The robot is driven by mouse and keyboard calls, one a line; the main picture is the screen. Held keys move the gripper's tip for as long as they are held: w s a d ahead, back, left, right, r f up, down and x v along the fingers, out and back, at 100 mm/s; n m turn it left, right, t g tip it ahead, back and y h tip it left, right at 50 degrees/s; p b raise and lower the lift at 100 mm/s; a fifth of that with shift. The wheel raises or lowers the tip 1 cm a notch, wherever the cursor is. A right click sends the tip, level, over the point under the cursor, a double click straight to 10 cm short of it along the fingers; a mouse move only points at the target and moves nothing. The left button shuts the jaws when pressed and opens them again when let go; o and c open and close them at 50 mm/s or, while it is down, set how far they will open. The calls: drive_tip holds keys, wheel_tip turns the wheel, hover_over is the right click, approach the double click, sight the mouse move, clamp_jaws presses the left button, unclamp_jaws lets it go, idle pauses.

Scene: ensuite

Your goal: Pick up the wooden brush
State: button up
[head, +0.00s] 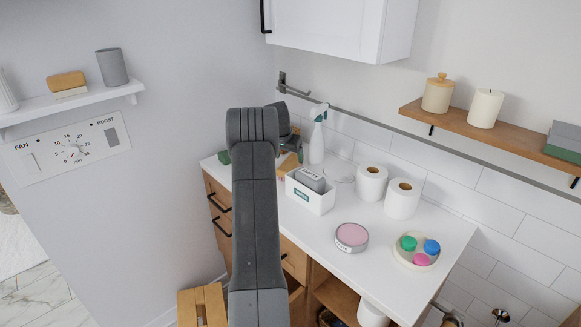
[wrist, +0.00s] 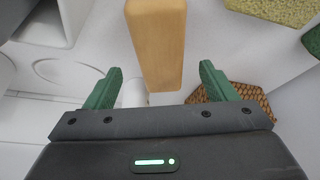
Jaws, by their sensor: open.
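The wooden brush (wrist: 157,45) shows in the wrist view as a long, light-brown wooden block with a pale strip at its lower end. It lies ahead of my gripper (wrist: 160,70), in line with the gap between the two green fingers. The fingers are apart and nothing is held between them. I cannot tell how far the fingertips are above the brush.
A white box (head: 309,198) stands close right of my gripper, with a spray bottle (head: 317,143) behind. Paper rolls (head: 403,198), a pink-topped tin (head: 351,237) and a round dish (head: 444,258) are farther right. A woven brown mat (wrist: 235,92) and a yellowish sponge (wrist: 272,10) lie near the brush.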

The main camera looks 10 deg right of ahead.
sight(290, 163)
drive_tip(key=shift+p+x, duration=0.8)
drive_tip(key=shift+x, duration=1.6)
drive_tip(key=shift+s+a+f, duration=0.1)
drive_tip(key=shift+s+a, duration=0.05)
drive_tip(key=shift+a, duration=0.05)
drive_tip(key=shift+c, duration=0.2)
drive_tip(key=c, duration=1.2)
